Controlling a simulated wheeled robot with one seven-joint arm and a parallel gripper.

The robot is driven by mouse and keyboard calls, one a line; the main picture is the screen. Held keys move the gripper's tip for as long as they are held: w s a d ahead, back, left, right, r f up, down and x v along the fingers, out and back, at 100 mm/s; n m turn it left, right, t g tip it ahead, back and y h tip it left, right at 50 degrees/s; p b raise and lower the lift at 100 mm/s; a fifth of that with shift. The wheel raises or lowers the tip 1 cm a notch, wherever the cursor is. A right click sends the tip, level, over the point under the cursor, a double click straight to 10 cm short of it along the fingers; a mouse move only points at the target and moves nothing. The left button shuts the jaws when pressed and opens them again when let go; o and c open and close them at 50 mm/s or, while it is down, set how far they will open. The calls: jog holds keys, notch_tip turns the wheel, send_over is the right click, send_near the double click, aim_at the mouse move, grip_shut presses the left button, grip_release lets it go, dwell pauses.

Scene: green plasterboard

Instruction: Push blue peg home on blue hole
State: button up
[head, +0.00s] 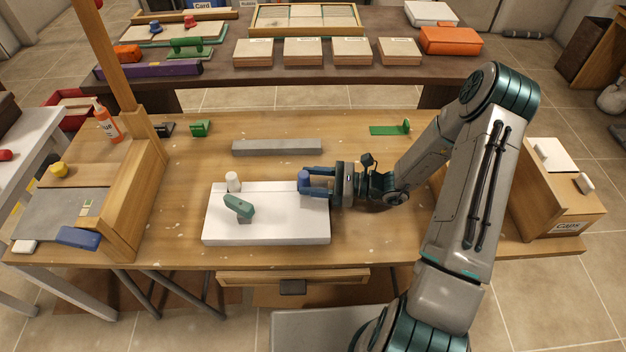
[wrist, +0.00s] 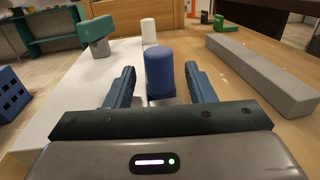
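The blue peg (head: 303,175) stands upright near the right end of the white board (head: 270,228). It also shows in the wrist view (wrist: 159,72), where its lower part is partly hidden by my gripper body. My gripper (head: 318,182) reaches in from the right, low over the board. In the wrist view its fingers (wrist: 160,88) are apart, with the peg between or just beyond their tips and a gap on each side. The blue hole is not visible; I cannot tell how deep the peg sits.
A white peg (head: 233,182) and a green block on a short post (head: 239,206) stand on the board's left part. A long grey bar (head: 277,148) lies behind the board. A wooden ledge (head: 135,205) bounds the left; the table right of the bar is mostly clear.

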jog(key=shift+r, duration=0.55)
jog(key=r, duration=0.1)
jog(key=d+r, duration=0.1)
jog(key=r, duration=0.1)
jog(key=shift+s+r, duration=0.1)
jog(key=shift+r, duration=0.2)
jog(key=s+d+r, duration=0.3)
jog(key=d+r, duration=0.3)
jog(key=d, duration=0.4)
jog(key=shift+s+r, duration=0.15)
jog(key=shift+r, duration=0.05)
